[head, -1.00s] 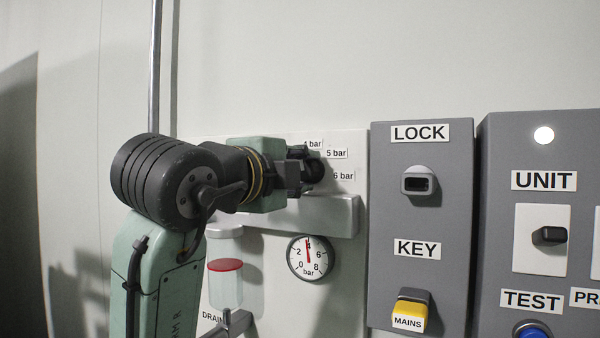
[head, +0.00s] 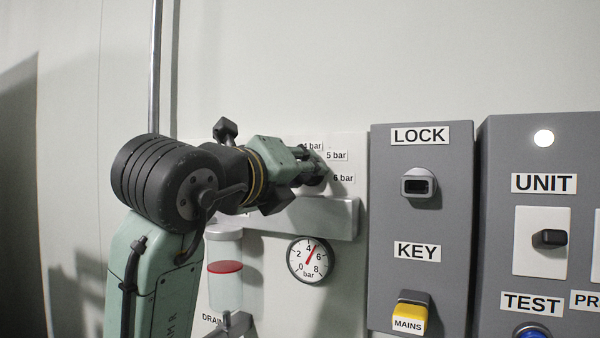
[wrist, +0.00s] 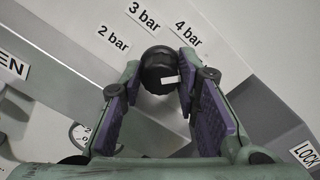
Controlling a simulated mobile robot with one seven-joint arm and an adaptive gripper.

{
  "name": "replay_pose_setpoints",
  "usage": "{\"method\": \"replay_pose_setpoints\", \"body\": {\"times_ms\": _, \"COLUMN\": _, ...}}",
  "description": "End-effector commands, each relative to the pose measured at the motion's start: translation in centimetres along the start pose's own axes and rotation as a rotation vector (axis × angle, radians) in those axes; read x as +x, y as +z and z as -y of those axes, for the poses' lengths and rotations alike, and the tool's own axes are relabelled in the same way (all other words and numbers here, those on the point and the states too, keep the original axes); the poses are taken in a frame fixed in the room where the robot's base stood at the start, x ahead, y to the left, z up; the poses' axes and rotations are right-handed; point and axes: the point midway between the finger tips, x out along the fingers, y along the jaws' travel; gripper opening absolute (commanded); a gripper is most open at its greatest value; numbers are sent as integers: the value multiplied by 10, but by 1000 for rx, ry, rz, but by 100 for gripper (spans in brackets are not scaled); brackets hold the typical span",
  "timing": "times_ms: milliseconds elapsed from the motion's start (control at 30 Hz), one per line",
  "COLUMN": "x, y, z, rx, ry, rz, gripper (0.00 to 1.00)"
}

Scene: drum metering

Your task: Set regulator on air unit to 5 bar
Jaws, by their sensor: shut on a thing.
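The regulator knob (wrist: 157,66) is black and round with a white mark, which points toward my right finger in the wrist view. My gripper (head: 312,168) is shut on the knob, with a purple-padded finger on each side. In the head view the gripper mostly hides the knob. The 2 bar, 3 bar and 4 bar labels show in the wrist view; the 5 bar label (head: 336,155) and 6 bar label (head: 343,178) show in the head view. The round gauge (head: 309,275) below has its red needle between 4 and 6, around 5.
The air unit's grey body (head: 335,215) runs below the knob, with a clear bowl (head: 225,290) and a DRAIN label under it. A grey LOCK and KEY panel (head: 420,220) stands close to the right, with the UNIT and TEST panel (head: 497,220) beyond it. The wall above is clear.

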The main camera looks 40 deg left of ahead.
Motion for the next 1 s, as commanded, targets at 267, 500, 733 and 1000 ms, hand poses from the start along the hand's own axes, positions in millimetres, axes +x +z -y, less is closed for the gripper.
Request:
{"method": "replay_pose_setpoints", "body": {"times_ms": 267, "x": 0, "y": 0, "z": 1, "rx": 129, "ry": 0, "rz": 0, "gripper": 1}}
{"method": "replay_pose_setpoints", "body": {"times_ms": 500, "x": 0, "y": 0, "z": 1, "rx": 171, "ry": -1, "rz": 0, "gripper": 1}}
{"method": "replay_pose_setpoints", "body": {"times_ms": 733, "x": 0, "y": 0, "z": 1, "rx": 175, "ry": -1, "rz": 0, "gripper": 1}}
{"method": "replay_pose_setpoints", "body": {"times_ms": 1000, "x": 0, "y": 0, "z": 1, "rx": 174, "ry": -1, "rz": 0, "gripper": 36}}
